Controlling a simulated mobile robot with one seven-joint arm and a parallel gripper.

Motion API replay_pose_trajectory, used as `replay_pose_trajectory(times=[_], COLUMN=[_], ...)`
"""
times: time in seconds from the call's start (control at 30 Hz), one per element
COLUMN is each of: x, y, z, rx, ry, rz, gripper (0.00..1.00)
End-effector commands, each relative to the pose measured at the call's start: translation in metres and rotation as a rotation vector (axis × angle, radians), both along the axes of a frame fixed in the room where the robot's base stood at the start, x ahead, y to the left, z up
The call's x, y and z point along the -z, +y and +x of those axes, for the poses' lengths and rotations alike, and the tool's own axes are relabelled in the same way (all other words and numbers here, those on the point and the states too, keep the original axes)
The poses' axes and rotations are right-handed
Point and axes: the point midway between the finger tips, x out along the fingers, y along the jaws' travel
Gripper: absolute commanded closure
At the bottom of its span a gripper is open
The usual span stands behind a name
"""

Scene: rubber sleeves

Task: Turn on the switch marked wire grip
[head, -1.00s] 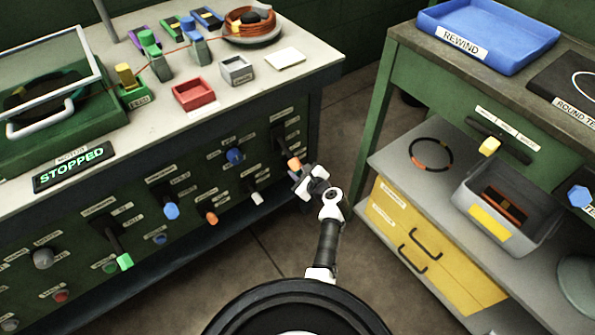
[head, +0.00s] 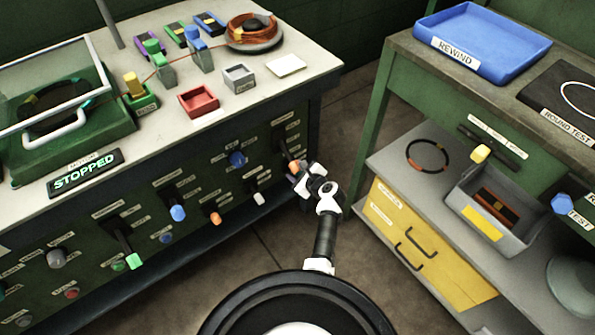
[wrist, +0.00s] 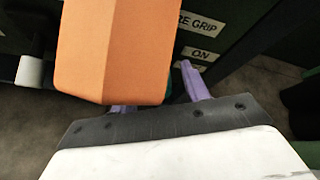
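The wire grip switch is a lever with an orange handle (head: 293,167) at the right end of the green bench front. In the wrist view the handle (wrist: 118,50) is large and close, with a label reading "RE GRIP" (wrist: 197,22) and an "ON" label (wrist: 200,54) to its right. My gripper (head: 301,174) is right at the handle in the head view. In the wrist view its purple fingers (wrist: 160,95) are spread apart; the left one is mostly hidden behind the handle, the right one stands clear of it. I cannot tell whether they touch it.
Other controls sit on the same front: a blue knob (head: 237,159), a white handle (head: 259,198), an orange handle (head: 215,218) and a green lever (head: 133,260). A display (head: 86,173) reads "STOPPED". The shelf unit with yellow drawers (head: 425,245) stands to the right, across open floor.

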Motion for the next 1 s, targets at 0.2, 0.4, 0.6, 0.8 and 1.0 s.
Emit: replay_pose_trajectory(times=[0.2,0.4,0.6,0.8,1.0], x=[0.0,-0.007,-0.025,-0.045,-0.058], y=[0.0,-0.007,-0.028,-0.05,-0.064], z=[0.0,-0.012,-0.043,-0.076,-0.098], rx=[0.0,0.002,0.004,0.004,0.002], ry=[0.0,-0.001,0.0,-0.001,0.0], rz=[0.001,0.001,0.0,0.0,0.0], gripper=[0.54,0.54,0.54,0.54,0.54])
